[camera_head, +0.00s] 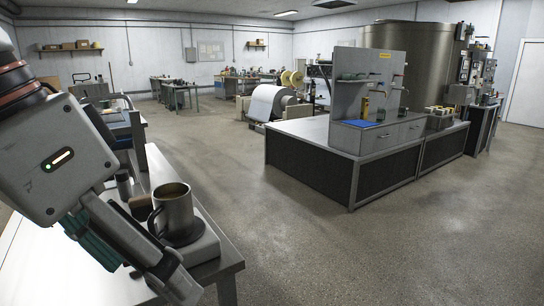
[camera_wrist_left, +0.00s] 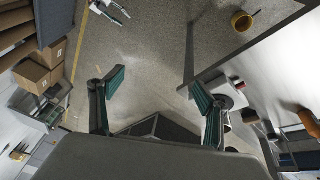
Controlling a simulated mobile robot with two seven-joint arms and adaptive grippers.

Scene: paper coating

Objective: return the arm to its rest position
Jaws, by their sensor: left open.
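My left gripper (camera_head: 140,262) is large at the left of the head view, its arm coming in from the upper left. It points down to the right, in front of the white bench. In the left wrist view its two teal-padded fingers (camera_wrist_left: 158,88) stand wide apart with nothing between them, so it is open and empty. A metal mug (camera_head: 176,212) stands upright on a pale low block on the bench, just right of the gripper in the picture. Whether the gripper touches it cannot be told.
The white bench (camera_head: 28,264) lies under my left arm. A large grey workstation (camera_head: 310,160) with a dark-panelled base stands to the right. Open concrete floor (camera_head: 330,250) lies between them. Cardboard boxes (camera_wrist_left: 33,76) show at the left of the wrist view.

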